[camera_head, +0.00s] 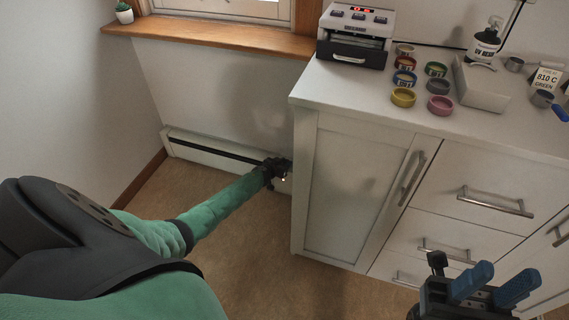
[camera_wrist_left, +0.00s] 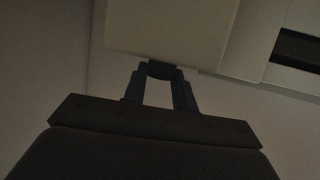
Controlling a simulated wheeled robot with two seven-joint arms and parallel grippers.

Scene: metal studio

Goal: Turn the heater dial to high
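The heater (camera_head: 215,152) is a long white baseboard unit low on the wall under the window, with a dark slot along it. Its pale end box (camera_wrist_left: 170,30) fills the top of the left wrist view. A small dark round dial (camera_wrist_left: 161,70) sits at the lower edge of that box. The dial's setting is not readable. My right gripper (camera_head: 497,280) is open and empty, with blue fingers.
A white cabinet (camera_head: 350,185) stands just right of the heater's end, close to my left gripper. Its top carries a small machine (camera_head: 355,35), several coloured tins (camera_head: 403,97) and a white box (camera_head: 482,82). Brown floor (camera_head: 250,250) is clear below my left arm.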

